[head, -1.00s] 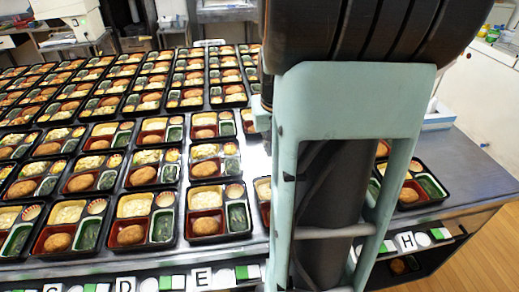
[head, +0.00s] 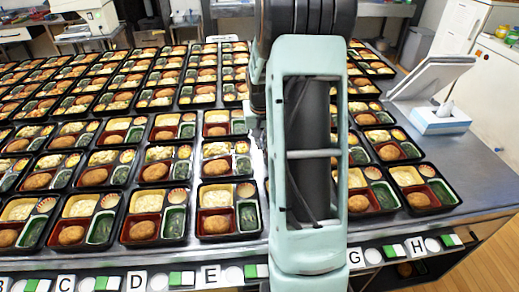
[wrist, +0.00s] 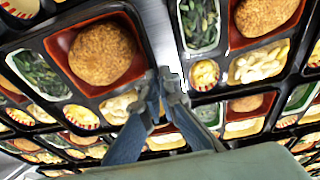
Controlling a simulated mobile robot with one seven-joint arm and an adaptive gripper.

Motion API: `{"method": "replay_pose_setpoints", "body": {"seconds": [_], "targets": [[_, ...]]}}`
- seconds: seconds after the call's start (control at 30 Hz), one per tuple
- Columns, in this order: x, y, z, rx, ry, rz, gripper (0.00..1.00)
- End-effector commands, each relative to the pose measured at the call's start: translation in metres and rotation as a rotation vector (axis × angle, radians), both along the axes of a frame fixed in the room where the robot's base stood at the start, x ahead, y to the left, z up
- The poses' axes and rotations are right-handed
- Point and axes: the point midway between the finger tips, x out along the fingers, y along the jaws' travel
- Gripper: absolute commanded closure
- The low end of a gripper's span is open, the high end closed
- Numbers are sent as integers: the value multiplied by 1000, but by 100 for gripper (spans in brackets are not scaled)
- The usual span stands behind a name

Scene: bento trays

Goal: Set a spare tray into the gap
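In the wrist view my gripper (wrist: 161,80) has its two blue-grey fingers close together. They are pinched at the right rim of a black tray (wrist: 62,82) with a croquette, greens and potato salad. That tray looks level and in line with its neighbours. A strip of bare metal (wrist: 161,38) separates it from another filled tray (wrist: 222,75). In the head view my arm hides the gripper and that tray. A bright bare patch of table (head: 258,165) shows just left of my arm, and what lies behind the arm is hidden.
Rows of filled trays cover the metal table (head: 478,180). A front-row tray (head: 228,238) stands left of my arm, and another (head: 425,212) at the right end. Letter cards line the front edge.

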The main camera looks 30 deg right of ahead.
Motion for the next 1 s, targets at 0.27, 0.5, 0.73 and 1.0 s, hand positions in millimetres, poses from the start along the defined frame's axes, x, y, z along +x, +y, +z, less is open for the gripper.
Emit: {"method": "replay_pose_setpoints", "body": {"seconds": [0.27,0.5,0.73,1.0], "targets": [[12,-2,-13,-1,-2,0,100],[13,-2,-44,-1,0,0,100],[13,-2,-44,-1,-3,0,100],[13,-1,-48,0,-1,-1,83]]}}
